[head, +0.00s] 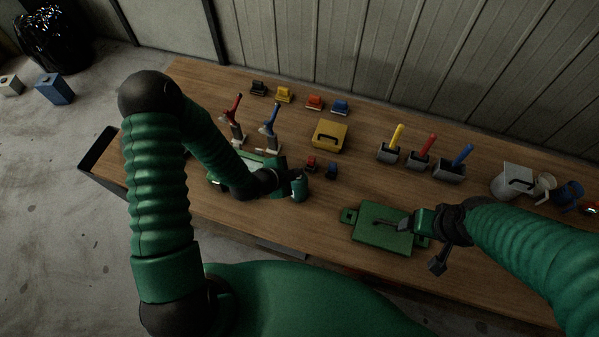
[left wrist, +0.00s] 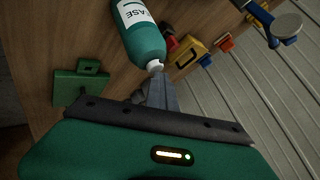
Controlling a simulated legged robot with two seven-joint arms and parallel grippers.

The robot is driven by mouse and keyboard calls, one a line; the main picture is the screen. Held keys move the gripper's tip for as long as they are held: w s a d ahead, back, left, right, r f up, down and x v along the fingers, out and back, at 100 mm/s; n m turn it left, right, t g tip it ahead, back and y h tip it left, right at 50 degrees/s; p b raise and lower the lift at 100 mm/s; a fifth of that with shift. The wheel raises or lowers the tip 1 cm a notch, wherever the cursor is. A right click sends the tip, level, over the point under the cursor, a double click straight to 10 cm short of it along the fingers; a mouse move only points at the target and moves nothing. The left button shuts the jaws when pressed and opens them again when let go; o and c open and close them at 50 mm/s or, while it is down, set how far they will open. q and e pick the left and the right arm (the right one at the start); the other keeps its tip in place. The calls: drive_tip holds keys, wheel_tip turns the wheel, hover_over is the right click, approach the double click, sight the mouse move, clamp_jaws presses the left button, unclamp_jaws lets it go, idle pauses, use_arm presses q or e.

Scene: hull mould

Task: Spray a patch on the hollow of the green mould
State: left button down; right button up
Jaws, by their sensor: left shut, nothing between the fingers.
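The green mould (head: 370,238) is a flat block with end tabs on the near part of the table. Its left part and tab show in the left wrist view (left wrist: 70,90). Its hollow cannot be made out clearly. My right gripper (head: 422,242) is open over the mould's right end, fingers apart.
A yellow case (head: 329,135), small clips (head: 314,102) and upright red and blue tools (head: 271,125) stand behind. Grey holders with coloured handles (head: 420,160) and a grey jug (head: 512,180) stand at right. A partly hidden green item (head: 218,180) lies under my left arm.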

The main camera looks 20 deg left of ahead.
use_arm(q)
drive_tip(key=shift+s+a+f, duration=0.1)
drive_tip(key=shift+a, duration=0.15)
drive_tip(key=r+p, duration=0.4)
drive_tip(key=r, duration=0.2)
drive_tip(key=shift+w+r+p, duration=0.1)
drive_tip(key=shift+w+p, duration=0.1)
drive_tip(key=shift+p, duration=0.15)
idle(2.1)
